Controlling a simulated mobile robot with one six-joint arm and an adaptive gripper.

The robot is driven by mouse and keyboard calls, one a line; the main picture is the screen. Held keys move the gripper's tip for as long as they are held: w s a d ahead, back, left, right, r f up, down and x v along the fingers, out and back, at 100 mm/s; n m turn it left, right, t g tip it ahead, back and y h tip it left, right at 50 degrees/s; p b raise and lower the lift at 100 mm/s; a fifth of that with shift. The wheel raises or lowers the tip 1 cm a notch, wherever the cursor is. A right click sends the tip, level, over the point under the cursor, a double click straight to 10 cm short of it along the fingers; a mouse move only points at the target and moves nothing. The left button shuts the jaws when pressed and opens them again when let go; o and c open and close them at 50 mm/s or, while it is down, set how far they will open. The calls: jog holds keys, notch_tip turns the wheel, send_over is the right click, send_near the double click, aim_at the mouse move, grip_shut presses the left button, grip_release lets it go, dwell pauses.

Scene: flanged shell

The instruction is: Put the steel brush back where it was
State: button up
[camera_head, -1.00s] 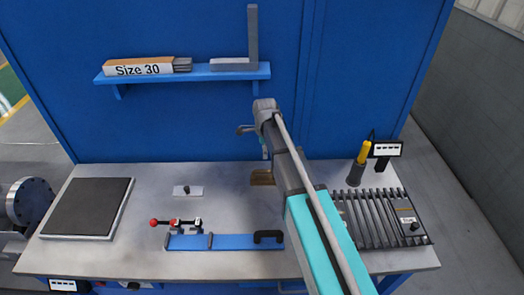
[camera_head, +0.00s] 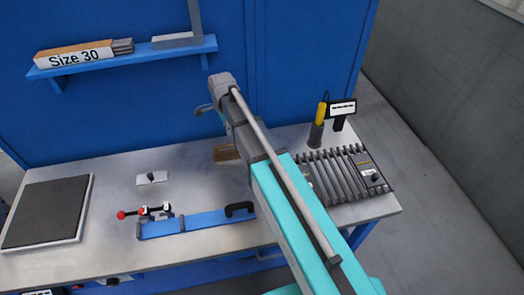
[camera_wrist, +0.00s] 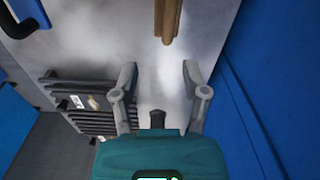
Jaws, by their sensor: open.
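A brown wooden piece, which looks like the steel brush (camera_head: 226,153), lies on the bench (camera_head: 190,210) just left of my arm, partly hidden by it in the head view. It also shows in the wrist view (camera_wrist: 168,20) as a brown bar at the top edge, running out of frame; its bristles cannot be made out. My gripper (camera_wrist: 158,78) is open and empty, its fingers spread, with the brown bar beyond the fingertips and apart from them. The fingers are not clear in the head view.
A blue shelf (camera_head: 130,60) with a "Size 30" box (camera_head: 75,55) is on the back wall. A slatted rack (camera_head: 335,177) and a yellow-handled tool (camera_head: 321,112) stand right. A red-knobbed clamp (camera_head: 155,212) and dark plate (camera_head: 45,213) are left.

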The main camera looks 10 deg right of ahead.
jog(key=s+d+n, duration=0.6)
jog(key=s+n, duration=0.2)
jog(key=s, duration=0.1)
jog(key=s+d+n, duration=0.6)
jog(key=s+n, duration=0.2)
jog(key=s, duration=0.2)
jog(key=shift+s+d+n, duration=0.2)
jog(key=shift+d+n, duration=0.1)
jog(key=shift+d, duration=0.1)
dwell(0.4)
